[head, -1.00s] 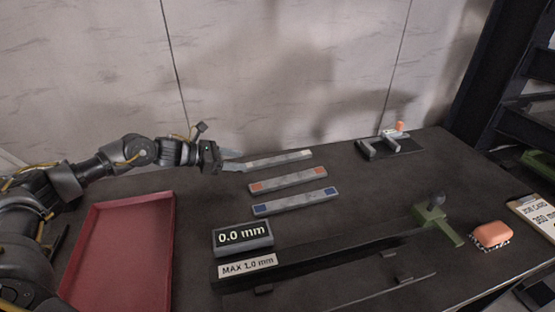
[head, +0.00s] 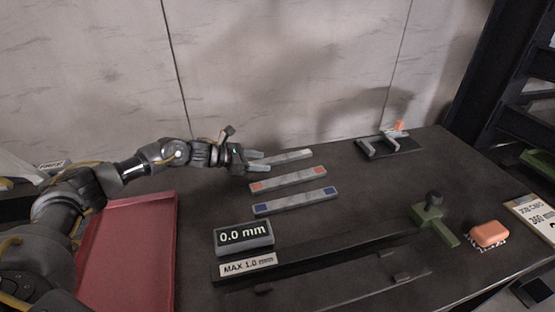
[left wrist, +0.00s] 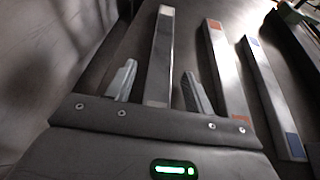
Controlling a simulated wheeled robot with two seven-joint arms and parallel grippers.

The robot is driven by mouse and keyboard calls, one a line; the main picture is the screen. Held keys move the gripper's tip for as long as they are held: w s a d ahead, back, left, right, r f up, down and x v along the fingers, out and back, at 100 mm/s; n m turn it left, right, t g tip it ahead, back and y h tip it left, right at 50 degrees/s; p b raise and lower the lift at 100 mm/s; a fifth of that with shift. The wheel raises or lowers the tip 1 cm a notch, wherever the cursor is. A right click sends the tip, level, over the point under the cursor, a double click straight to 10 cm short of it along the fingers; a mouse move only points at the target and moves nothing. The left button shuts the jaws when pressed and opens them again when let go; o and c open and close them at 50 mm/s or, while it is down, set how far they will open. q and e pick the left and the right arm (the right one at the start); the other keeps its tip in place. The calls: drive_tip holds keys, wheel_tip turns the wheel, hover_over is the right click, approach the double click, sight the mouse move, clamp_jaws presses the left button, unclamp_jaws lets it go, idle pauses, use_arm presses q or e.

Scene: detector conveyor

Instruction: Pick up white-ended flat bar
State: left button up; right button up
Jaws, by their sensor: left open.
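The white-ended flat bar (head: 293,156) lies on the dark table, farthest back of three parallel bars. Its left end is hidden behind my left gripper (head: 262,161) in the head view. In the left wrist view the white-ended bar (left wrist: 160,60) runs between the two open fingers of my left gripper (left wrist: 158,88), with its white far end in sight. The fingers are apart from it on both sides, and the gripper is empty. I cannot tell how high the fingers are above the table. My right gripper is not in view.
The orange-ended bar (head: 288,180) and blue-ended bar (head: 295,201) lie just in front. A red tray (head: 170,240) is at left, a display reading 0.0 mm (head: 243,236) in front. A green clamp-like part (head: 432,218), an orange block (head: 489,233) and a grey fixture (head: 390,146) stand right.

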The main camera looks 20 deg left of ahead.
use_arm(q)
drive_tip(key=shift+c, duration=0.2)
clamp_jaws()
drive_tip(key=shift+w+r, duration=0.1)
drive_tip(key=shift+r, duration=0.1)
